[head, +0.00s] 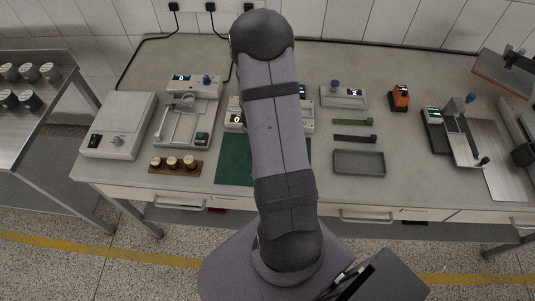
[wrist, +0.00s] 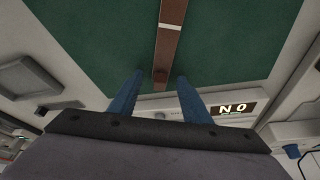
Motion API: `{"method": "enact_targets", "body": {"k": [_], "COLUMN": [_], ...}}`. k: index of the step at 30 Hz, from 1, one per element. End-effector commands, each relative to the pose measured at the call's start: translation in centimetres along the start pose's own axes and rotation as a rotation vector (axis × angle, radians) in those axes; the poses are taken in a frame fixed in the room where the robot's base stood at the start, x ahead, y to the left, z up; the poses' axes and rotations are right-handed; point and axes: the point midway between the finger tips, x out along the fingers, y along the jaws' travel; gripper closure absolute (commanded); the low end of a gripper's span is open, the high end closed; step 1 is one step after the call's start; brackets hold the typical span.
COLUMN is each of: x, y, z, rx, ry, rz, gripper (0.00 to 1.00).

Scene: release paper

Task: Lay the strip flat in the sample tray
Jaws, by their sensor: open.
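A brown strip (wrist: 168,45) with a white band across it lies on the green mat (wrist: 90,30) in the wrist view. My gripper (wrist: 160,84) is open, and its two blue fingers stand on either side of the strip's near end in that picture. I cannot tell the height of the fingers above the mat. A shallow grey tray (head: 358,168) stands right of the mat in the head view and looks empty. A grey tray also shows at the left of the wrist view (wrist: 32,80). My arm hides the gripper and the strip in the head view.
A green bar (head: 352,122) and a dark bar (head: 354,138) lie behind the tray. A wooden block with brass weights (head: 174,166) is left of the mat. An orange device (head: 399,98) stands farther back.

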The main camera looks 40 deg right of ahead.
Motion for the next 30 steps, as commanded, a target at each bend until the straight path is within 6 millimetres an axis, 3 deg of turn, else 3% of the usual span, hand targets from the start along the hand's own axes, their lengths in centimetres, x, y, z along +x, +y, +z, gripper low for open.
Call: {"method": "enact_targets", "body": {"k": [3, 4, 9, 22, 30], "x": [-0.1, -0.1, -0.1, -0.3, -1.9], "y": [0.0, 0.0, 0.0, 0.0, 0.0], "z": [0.0, 0.0, 0.0, -0.1, -0.8], "rx": [0.0, 0.0, 0.0, 0.0, 0.001], "ry": [0.0, 0.0, 0.0, 0.001, 0.001], "rz": [0.0, 0.0, 0.0, 0.0, -0.001], "gripper": [0.56, 0.61, 1.0, 1.0, 1.0]}}
